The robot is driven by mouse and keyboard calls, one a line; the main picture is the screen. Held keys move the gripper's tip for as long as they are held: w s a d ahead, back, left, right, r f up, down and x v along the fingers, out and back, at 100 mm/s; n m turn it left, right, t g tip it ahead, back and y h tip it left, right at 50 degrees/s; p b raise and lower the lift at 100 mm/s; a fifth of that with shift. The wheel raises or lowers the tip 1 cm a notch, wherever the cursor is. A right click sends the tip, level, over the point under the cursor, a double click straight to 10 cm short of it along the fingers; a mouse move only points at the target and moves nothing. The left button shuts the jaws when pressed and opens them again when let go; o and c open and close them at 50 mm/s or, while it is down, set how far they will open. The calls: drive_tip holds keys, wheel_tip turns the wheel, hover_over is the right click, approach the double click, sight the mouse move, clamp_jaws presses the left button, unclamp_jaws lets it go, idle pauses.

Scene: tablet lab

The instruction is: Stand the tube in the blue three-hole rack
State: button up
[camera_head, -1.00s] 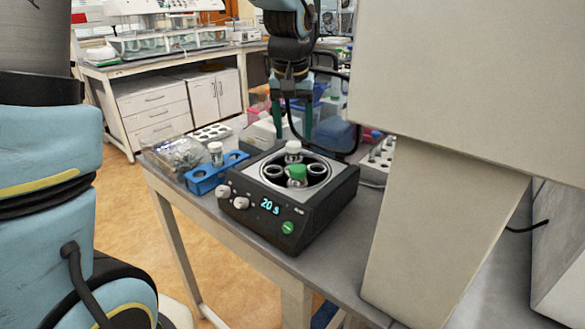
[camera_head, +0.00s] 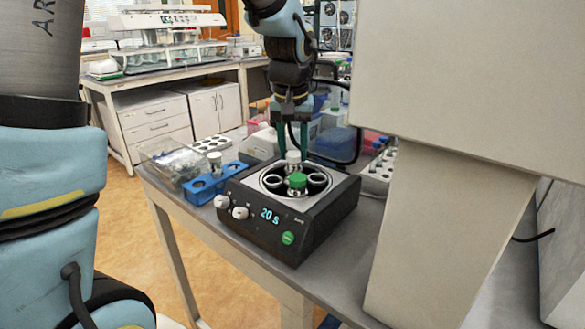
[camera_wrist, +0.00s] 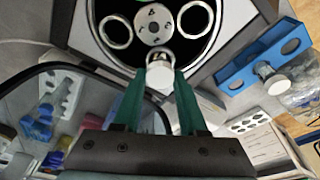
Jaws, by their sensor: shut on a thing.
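A white-capped tube (camera_head: 293,157) is at the back hole of the rotor in a black centrifuge (camera_head: 300,222). My gripper (camera_head: 292,150) points down from above with its green fingers shut on this tube's cap. The wrist view shows the cap (camera_wrist: 160,76) between the fingertips (camera_wrist: 160,82); the tube's body is hidden below it. The blue three-hole rack (camera_head: 200,190) stands left of the centrifuge. The rack is at the upper right in the wrist view (camera_wrist: 239,75).
A green-capped tube (camera_head: 297,180) sits in the front rotor hole; the side holes look empty. A clear box (camera_head: 168,158) and a white rack (camera_head: 211,143) stand near the blue rack. Another white rack (camera_head: 376,180) is to the right. A large pale block fills the right.

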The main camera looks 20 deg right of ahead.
drive_tip(key=shift+c, duration=0.5)
drive_tip(key=shift+r, duration=0.1)
drive_tip(key=shift+r+p, duration=3)
drive_tip(key=shift+r, duration=0.65)
wheel_tip(320, 180, up, 4)
drive_tip(key=p, duration=0.3)
drive_tip(key=w+a+p, duration=0.3)
drive_tip(key=w+a, duration=0.8)
drive_tip(key=w, duration=0.3)
drive_tip(key=shift+w+p, duration=0.25)
drive_tip(key=shift+p, duration=0.05)
